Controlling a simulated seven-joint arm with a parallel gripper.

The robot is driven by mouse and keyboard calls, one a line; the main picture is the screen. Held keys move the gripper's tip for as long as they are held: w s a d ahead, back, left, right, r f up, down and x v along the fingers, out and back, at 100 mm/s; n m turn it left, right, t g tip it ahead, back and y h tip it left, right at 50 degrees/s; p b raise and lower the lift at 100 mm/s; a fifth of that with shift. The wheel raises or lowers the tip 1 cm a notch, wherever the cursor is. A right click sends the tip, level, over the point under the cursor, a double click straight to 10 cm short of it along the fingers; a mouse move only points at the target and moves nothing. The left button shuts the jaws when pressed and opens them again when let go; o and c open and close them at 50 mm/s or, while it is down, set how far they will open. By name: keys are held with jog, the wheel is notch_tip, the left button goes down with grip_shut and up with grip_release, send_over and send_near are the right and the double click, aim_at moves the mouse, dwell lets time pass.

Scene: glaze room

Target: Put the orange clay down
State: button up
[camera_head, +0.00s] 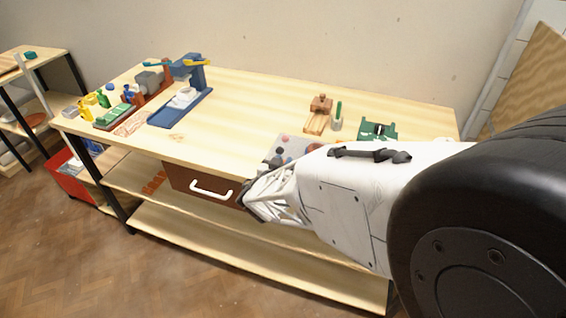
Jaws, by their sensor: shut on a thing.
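My gripper (247,197) is at the front edge of the workbench (235,135), beside the right end of the brown drawer. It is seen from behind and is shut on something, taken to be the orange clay. The clay itself does not show; my white wrist and arm hide the space between the fingers. I cannot tell how high the gripper is above or in front of the bench top.
A grey board with round spots (292,146) lies just behind my gripper. A wooden block tool (318,115), a grey cup (336,124) and a green holder (379,131) stand at right. A blue stand (182,105) and several small items crowd the left. The bench middle is clear.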

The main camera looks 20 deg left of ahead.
jog(key=shift+f, duration=0.1)
jog(key=o, duration=0.9)
jog(key=shift+s, duration=0.1)
jog(key=shift+s+r, duration=0.25)
jog(key=shift+s, duration=0.25)
jog(key=s+r, duration=0.1)
jog(key=s, duration=0.9)
jog(key=shift+s+r, duration=0.3)
jog(key=shift+s, duration=0.05)
